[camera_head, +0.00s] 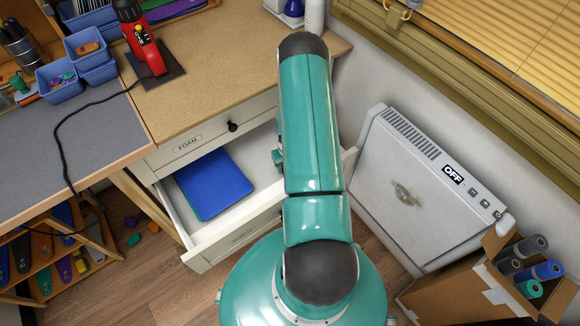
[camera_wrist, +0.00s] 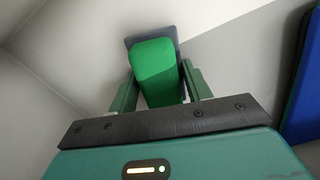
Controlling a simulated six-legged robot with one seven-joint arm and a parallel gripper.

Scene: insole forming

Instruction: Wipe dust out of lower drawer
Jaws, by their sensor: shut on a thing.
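The lower drawer (camera_head: 187,238) is pulled open below the closed drawer labelled FOAM. Blue sheets (camera_head: 212,185) lie on its left side, and their edge shows at the right of the wrist view (camera_wrist: 303,95). My gripper (camera_wrist: 158,78) is shut on a green block (camera_wrist: 155,65) with a dark grey-blue pad (camera_wrist: 132,41) at its far end. Pale drawer surfaces surround it in the wrist view; I cannot tell whether the pad touches them. In the head view my arm hides the gripper and the drawer's right part. No dust is clearly visible.
The FOAM drawer front (camera_head: 188,143) and worktop (camera_head: 205,85) stand above the open drawer. A white heater (camera_head: 390,160) marked OFF stands to the right. A cardboard box (camera_head: 455,297) of rolls is at lower right. A black cable (camera_head: 75,125) hangs at left.

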